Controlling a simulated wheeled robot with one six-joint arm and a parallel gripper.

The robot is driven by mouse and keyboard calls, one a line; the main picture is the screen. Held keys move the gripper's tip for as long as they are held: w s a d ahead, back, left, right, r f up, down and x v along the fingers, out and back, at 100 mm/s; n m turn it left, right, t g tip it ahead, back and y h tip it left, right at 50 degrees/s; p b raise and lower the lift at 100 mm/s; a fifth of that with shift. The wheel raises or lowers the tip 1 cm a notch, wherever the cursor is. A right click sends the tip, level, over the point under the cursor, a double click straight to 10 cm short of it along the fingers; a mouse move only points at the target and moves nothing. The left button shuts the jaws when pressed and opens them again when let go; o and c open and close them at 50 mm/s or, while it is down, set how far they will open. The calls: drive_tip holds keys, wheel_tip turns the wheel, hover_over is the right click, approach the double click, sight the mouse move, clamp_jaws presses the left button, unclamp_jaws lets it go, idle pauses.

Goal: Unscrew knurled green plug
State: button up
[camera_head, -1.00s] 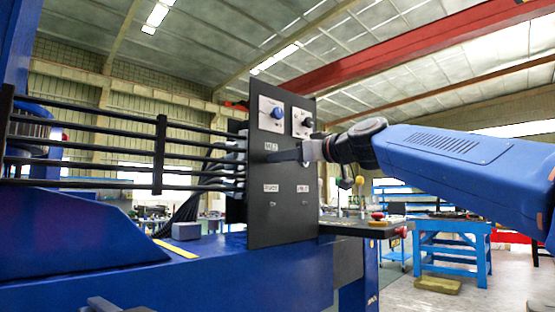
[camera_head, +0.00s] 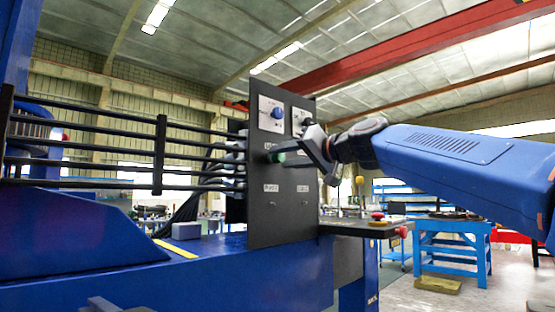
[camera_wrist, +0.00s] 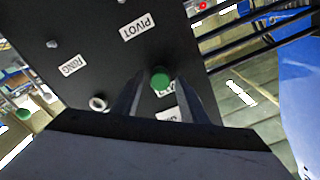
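The knurled green plug (camera_head: 281,157) sits at the upper middle of the black panel (camera_head: 262,215). In the wrist view the green plug (camera_wrist: 161,79) shows its round end between my two fingertips. My gripper (camera_head: 300,151) is at the panel face, tilted, with its fingers on either side of the plug. In the wrist view my gripper (camera_wrist: 162,82) looks open, with narrow dark gaps beside the plug. Whether a finger touches it is hard to tell. A label behind the plug is partly hidden by the fingers.
A blue knob (camera_head: 277,113) on a light plate sits above the plug. In the wrist view, PIVOT (camera_wrist: 138,27) and RING (camera_wrist: 73,64) labels and a ring-shaped fitting (camera_wrist: 98,103) are close by. A small shelf (camera_head: 362,228) with a red button juts out at right.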

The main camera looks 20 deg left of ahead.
drive_tip(key=m, duration=0.5)
idle(0.4)
clamp_jaws()
idle(0.4)
drive_tip(key=n, duration=0.4)
drive_tip(key=shift+n, duration=0.5)
drive_tip(key=n, duration=0.4)
drive_tip(key=shift+d, duration=0.15)
